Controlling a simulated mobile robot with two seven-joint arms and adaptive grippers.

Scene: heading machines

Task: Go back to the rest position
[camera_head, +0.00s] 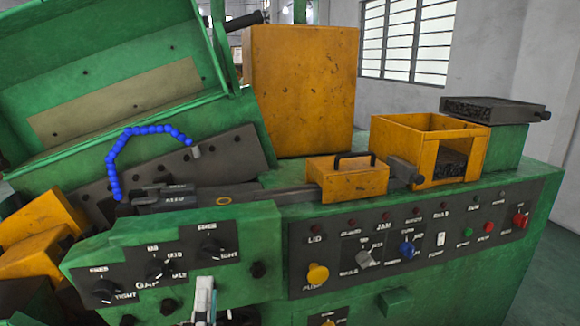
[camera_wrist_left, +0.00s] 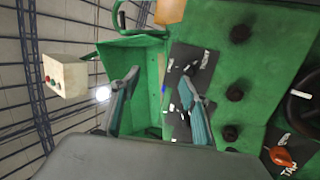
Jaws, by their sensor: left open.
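The green heading machine (camera_head: 540,215) fills the head view. Black knobs (camera_wrist_left: 235,92) on a green panel lie to the right of the fingers there. Whether the fingers touch the machine cannot be told. My right gripper is in neither view.
The green lid (camera_head: 120,70) stands raised at the left, with a blue beaded hose (camera_head: 112,160) below it. A front panel (camera_head: 400,240) carries coloured knobs. Yellow boxes (camera_head: 300,90) stand on top. The wrist view shows a beige button box (camera_wrist_left: 65,75). Floor shows at the right.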

